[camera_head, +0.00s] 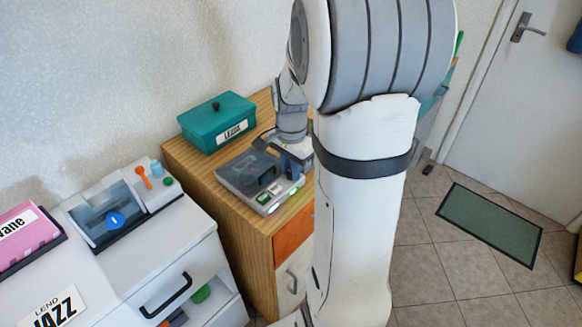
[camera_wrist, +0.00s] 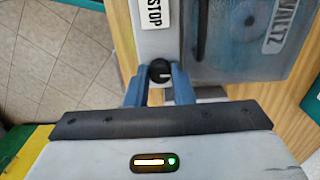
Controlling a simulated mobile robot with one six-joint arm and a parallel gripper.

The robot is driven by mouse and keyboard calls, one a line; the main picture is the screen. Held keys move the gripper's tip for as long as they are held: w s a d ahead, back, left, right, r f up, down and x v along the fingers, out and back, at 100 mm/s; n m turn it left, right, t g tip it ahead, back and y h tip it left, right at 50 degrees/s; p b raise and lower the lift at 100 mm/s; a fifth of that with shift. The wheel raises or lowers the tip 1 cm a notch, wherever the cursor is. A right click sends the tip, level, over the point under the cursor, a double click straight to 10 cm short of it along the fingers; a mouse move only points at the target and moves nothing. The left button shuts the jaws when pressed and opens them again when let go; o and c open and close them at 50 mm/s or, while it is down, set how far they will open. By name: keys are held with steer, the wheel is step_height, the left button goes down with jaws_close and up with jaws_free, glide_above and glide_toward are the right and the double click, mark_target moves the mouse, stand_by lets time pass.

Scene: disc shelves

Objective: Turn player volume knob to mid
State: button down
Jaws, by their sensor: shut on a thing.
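The player (camera_head: 246,177) is a grey unit with a dark see-through lid, on top of the wooden cabinet; green buttons show at its front. In the wrist view the player's pale panel (camera_wrist: 158,44) carries a STOP label, and a disc labelled VALTZ lies under the lid (camera_wrist: 225,60). The volume knob (camera_wrist: 159,72) is small, round and black with a short white mark. My gripper (camera_wrist: 160,77) has its two blue fingers on either side of the knob and is shut on it. In the head view my arm hides the knob.
A teal box (camera_head: 216,121) stands behind the player on the wooden cabinet (camera_head: 186,157). A second white unit with a blue disc (camera_head: 115,220) and a pink case (camera_head: 25,235) sit on the white cabinet at left. Tiled floor with a green mat (camera_head: 490,223) is at right.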

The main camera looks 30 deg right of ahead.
stand_by(0.4)
steer(key=c, duration=1.3)
jaws_free()
steer(key=shift+o, duration=0.2)
steer(key=shift+r, duration=0.1)
step_height(320, 180, up, 8)
steer(key=p, duration=0.6)
steer(key=s+a+r+n+t, duration=0.2)
steer(key=s+a+r+n, duration=0.4)
steer(key=s+a+n, duration=0.6)
steer(key=shift+s+r+n+t, duration=0.2)
steer(key=shift+s+n+t, duration=0.2)
steer(key=shift+s+n, duration=0.45)
